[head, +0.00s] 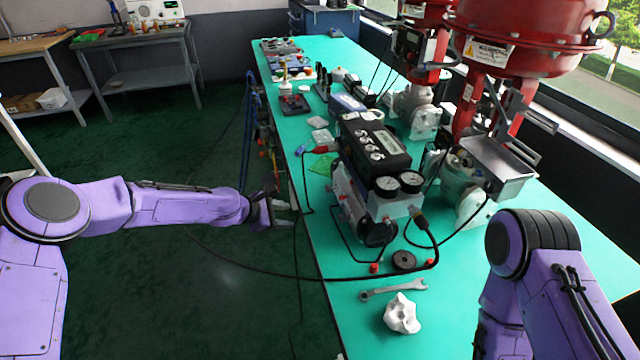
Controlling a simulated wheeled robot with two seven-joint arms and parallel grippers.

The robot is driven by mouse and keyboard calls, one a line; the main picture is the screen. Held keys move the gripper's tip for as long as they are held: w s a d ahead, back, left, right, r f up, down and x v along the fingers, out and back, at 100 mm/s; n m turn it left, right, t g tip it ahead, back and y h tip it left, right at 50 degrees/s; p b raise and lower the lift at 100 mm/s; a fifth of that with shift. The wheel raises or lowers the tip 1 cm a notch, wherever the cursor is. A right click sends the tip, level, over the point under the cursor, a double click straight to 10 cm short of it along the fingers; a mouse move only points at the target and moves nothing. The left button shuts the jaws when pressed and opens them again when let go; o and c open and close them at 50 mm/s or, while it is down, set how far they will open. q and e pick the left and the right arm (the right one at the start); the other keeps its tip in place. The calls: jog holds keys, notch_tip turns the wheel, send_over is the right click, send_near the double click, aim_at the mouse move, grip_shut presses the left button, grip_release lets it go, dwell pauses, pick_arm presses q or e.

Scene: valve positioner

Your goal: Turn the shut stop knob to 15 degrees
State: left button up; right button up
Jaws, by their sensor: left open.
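The valve positioner (357,130) is a black-topped box on the green bench, with several small pale knobs (374,140) along its top. I cannot tell which of them is the shut stop knob, and their angles are too small to read. Two round gauges (400,183) sit at its near end. My left gripper (288,211) is open and empty, left of the positioner beside the bench's left edge, well apart from the knobs. My right arm comes in at the lower right; its gripper is out of view.
A wrench (393,290), a crumpled white cloth (402,314) and a dark round disc (404,260) lie on the near bench (350,335). Black cables (290,277) loop off its left edge. Red valve actuators (530,35) stand behind on the right. The floor at left is clear.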

pick_arm(q)
notch_tip(320, 180, up, 6)
jog(key=w+n+h, duration=0.1)
jog(key=w+h, duration=0.1)
jog(key=n+g+h, duration=0.1)
jog(key=g+h, duration=0.1)
jog(key=h, duration=0.1)
send_near(328, 189)
jog(key=x, duration=0.5)
jog(key=p+x, duration=0.1)
jog(key=x, duration=0.2)
jog(key=shift+w+a+f, duration=0.1)
jog(key=shift+w+a, duration=0.05)
jog(key=shift+w, duration=0.25)
grip_shut()
